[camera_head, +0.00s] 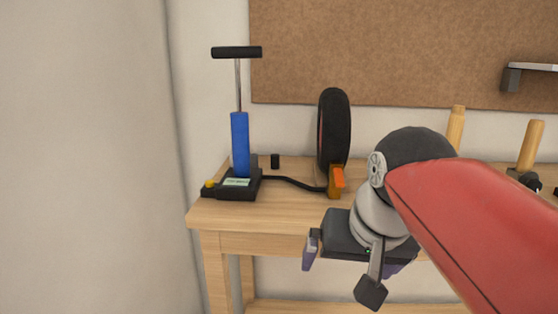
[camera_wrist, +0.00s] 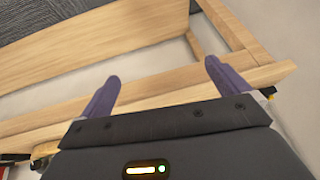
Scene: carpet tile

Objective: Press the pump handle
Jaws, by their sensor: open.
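The pump stands upright at the left end of the wooden workbench. It has a blue cylinder (camera_head: 240,144), a black base with a small display (camera_head: 238,185), and a black T-shaped pump handle (camera_head: 237,52) raised on a thin metal rod. My gripper (camera_head: 338,272) hangs in front of the bench's front edge, lower than the pump handle and to its right. Nothing is between its fingers. In the wrist view the purple fingers (camera_wrist: 162,80) are spread apart, pointing toward the bench frame. The handle does not show clearly in the wrist view.
A black hose runs from the pump to an orange clamp (camera_head: 336,180) at a black wheel (camera_head: 334,128). A small black cylinder (camera_head: 275,161) stands behind the hose. Wooden-handled tools (camera_head: 530,145) are at the right. A wall is left of the bench (camera_head: 222,214); a brown board (camera_head: 400,50) hangs behind.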

